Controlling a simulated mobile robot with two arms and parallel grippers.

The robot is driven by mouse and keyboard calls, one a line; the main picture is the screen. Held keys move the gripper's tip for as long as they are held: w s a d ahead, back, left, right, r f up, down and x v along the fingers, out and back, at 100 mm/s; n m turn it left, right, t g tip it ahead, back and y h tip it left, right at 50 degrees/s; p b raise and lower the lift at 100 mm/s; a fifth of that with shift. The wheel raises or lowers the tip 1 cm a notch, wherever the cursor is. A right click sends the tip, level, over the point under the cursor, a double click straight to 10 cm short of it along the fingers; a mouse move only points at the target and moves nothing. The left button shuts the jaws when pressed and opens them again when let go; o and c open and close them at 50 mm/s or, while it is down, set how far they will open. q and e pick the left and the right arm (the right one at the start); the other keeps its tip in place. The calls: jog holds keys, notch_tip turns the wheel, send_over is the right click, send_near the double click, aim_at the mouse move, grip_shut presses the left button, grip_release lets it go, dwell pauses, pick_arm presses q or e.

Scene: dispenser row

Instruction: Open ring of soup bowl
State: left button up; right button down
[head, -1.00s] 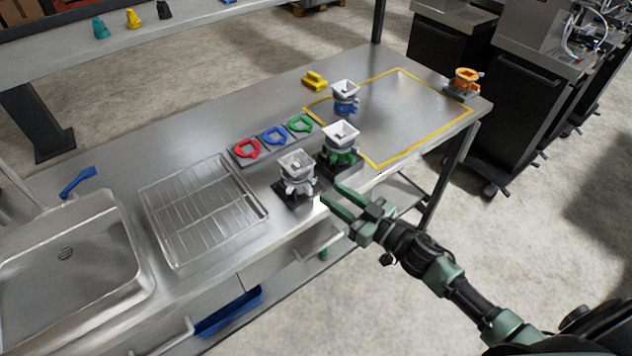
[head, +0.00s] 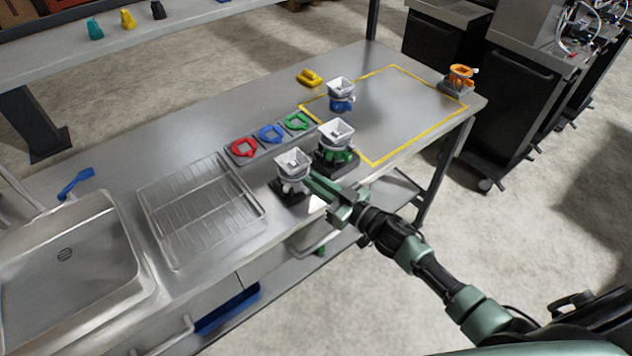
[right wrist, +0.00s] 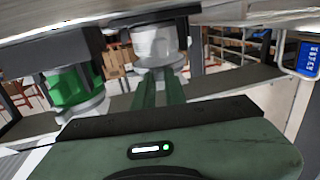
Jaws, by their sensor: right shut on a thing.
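A dispenser with a white square funnel and a grey lower ring (head: 291,179) stands upright on a black base near the table's front edge. My right gripper (head: 311,182) reaches it from the right, with its green fingers shut on the grey ring's side. In the right wrist view the fingers (right wrist: 160,88) meet the pale grey dispenser (right wrist: 155,45); the exact contact is partly hidden. I cannot tell from its look whether this is the soup bowl. My left gripper does not show.
A dispenser with a green ring (head: 338,156) stands close behind the gripper. A blue-ringed one (head: 341,103) and an orange one (head: 459,79) stand farther back. A wire rack (head: 200,210) and sink (head: 75,255) are left.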

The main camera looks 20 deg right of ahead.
aim_at(308, 168)
jog(key=shift+w+d+n+g+y, duration=0.15)
jog(key=shift+d+n+g+y, duration=0.15)
jog(key=shift+n+y, duration=0.2)
jog(key=shift+w+d+y+b, duration=0.1)
jog(key=shift+y+b, duration=0.2)
jog(key=shift+w+d+f+n+g+y+b, duration=0.1)
jog(key=shift+w+d+n+g+y+b, duration=0.2)
jog(key=shift+n+g+y+b, duration=0.35)
jog(key=n+g+y+b, duration=0.1)
jog(key=b, duration=0.1)
jog(key=w+d+n+g+y+b, duration=0.1)
jog(key=g+b, duration=0.1)
jog(key=w+n+g+y+b, duration=0.1)
jog(key=b, duration=0.1)
jog(key=shift+d+f+n+g+y+b, duration=0.15)
jog(key=shift+d+n+g+y+b, duration=0.15)
jog(key=shift+n+g+y, duration=0.05)
jog(key=shift+w+d+r+n+g+y+b, duration=0.1)
jog(key=shift+w+r+n+g+y+b, duration=0.15)
jog(key=shift+n+g+y+b, duration=0.4)
jog(key=shift+s+h, duration=0.1)
jog(key=shift+h, duration=0.15)
jog(key=c, duration=1.4)
grip_release()
jog(key=shift+c, duration=0.2)
